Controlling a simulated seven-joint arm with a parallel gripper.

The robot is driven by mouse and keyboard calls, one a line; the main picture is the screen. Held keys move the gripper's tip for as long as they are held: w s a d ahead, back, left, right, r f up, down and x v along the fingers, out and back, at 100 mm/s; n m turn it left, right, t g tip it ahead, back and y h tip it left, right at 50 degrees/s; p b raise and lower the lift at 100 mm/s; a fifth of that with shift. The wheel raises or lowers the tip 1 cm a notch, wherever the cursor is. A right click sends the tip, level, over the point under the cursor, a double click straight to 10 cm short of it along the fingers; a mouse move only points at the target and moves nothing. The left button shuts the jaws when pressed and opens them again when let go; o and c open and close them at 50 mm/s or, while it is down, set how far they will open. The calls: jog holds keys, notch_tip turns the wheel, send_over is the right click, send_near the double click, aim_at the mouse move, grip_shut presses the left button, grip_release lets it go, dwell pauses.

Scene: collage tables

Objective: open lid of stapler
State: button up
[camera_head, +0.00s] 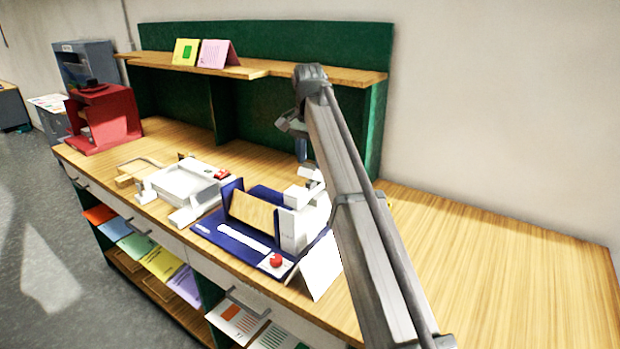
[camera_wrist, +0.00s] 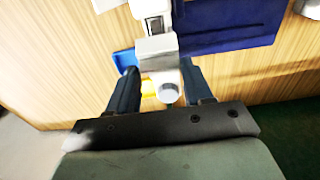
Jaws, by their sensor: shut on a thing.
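A white, blocky device that looks like the stapler (camera_head: 312,177) stands behind the navy blue stand in the head view, partly hidden by my arm. In the wrist view its pale narrow body (camera_wrist: 156,45) reaches down between the two dark fingers of my gripper (camera_wrist: 158,70). The fingers are shut on this pale part, one on each side. A round grey knob (camera_wrist: 167,93) shows at its near end. In the head view my gripper is mostly hidden behind my arm. I cannot tell how far the lid is raised.
A navy stand (camera_head: 230,232) with a wooden panel and a red knob (camera_head: 276,260) lies in front. A white machine (camera_head: 185,185) and a red box (camera_head: 103,120) stand to the left. A shelf (camera_head: 250,68) runs behind. The tabletop at right (camera_head: 500,260) is clear.

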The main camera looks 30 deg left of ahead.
jog(key=shift+w, duration=0.2)
jog(key=shift+w+r+g, duration=0.3)
jog(key=shift+w+g, duration=0.1)
jog(key=shift+w, duration=0.2)
dwell(0.4)
jog(key=shift+w+r, duration=0.1)
jog(key=shift+w, duration=0.5)
jog(key=shift+w, duration=0.6)
